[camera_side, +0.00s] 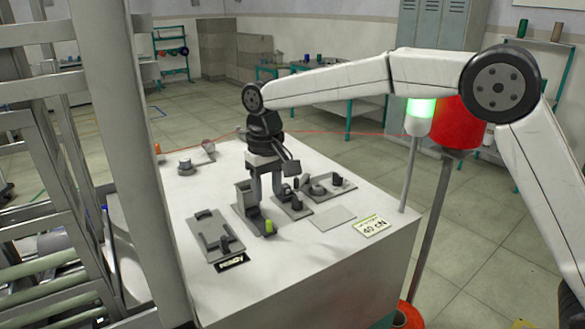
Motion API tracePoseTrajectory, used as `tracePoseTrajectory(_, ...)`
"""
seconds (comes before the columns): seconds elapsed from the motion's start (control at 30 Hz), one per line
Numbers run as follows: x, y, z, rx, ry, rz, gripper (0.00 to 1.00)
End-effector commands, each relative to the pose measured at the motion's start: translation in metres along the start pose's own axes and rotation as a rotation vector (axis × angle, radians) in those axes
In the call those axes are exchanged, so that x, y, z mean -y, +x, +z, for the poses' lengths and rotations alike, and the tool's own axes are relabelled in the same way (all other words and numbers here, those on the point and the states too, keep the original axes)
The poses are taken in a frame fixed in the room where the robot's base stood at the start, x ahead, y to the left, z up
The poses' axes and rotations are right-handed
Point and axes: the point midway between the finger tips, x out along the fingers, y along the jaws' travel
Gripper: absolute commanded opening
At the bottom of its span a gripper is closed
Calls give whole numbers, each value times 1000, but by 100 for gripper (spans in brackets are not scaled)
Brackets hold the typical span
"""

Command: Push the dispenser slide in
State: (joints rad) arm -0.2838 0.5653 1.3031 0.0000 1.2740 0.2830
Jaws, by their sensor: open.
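The dispenser appears to be the grey upright block (243,194) on a dark base plate near the middle of the white table. A small yellow-green piece (269,227) stands at the front end of that plate. I cannot clearly make out the slide or how far it sticks out. My gripper (268,198) points down just right of the upright block, behind the yellow-green piece. Its fingers are apart with nothing visible between them. I cannot tell whether a finger touches the dispenser.
A grey fixture (207,230) with a "READY" sign (231,262) lies to the left. More small fixtures (326,186), a flat pale plate (332,217) and a "40 cN" card (372,226) lie to the right. A thin red thread crosses behind my gripper. The front of the table (300,275) is clear.

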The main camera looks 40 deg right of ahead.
Motion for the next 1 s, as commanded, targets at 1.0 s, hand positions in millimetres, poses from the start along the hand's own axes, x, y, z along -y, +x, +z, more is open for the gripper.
tracePoseTrajectory(1.0, 0, 44, 0, 1, 1, 0, 47)
